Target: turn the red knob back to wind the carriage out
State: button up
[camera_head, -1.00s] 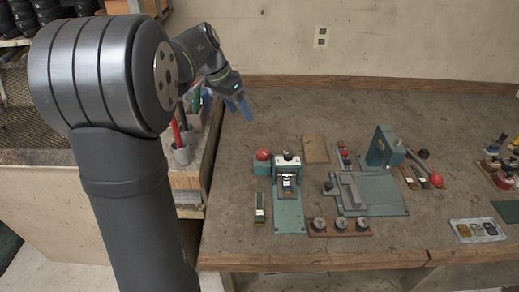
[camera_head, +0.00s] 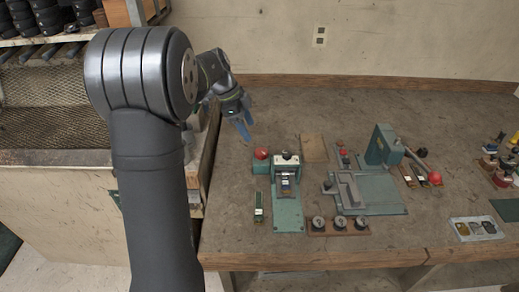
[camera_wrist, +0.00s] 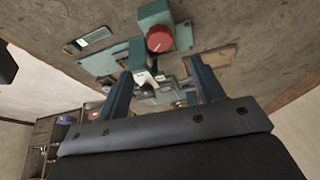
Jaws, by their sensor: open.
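The red knob (camera_head: 262,154) sits on a green block at the left of the green stitcher (camera_head: 287,205) on the bench. In the wrist view the red knob (camera_wrist: 160,39) shows above the gap between my fingers, with a pale mark on its face. The carriage (camera_head: 286,184) appears to be the dark and white part on the stitcher's green base; its exact position is hard to tell. My gripper (camera_head: 242,119) is open and empty, above the bench to the upper left of the knob. My blue fingers (camera_wrist: 158,85) stand apart and do not touch the knob.
A lever press (camera_head: 380,148) with a red ball handle stands to the right. A board with several round dark pieces (camera_head: 340,226) lies in front of it. A green strip (camera_head: 259,207) lies left of the stitcher.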

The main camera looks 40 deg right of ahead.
aim_at(261, 151)
jog(key=x, duration=1)
jog(key=shift+f, duration=0.2)
jog(key=c, duration=1)
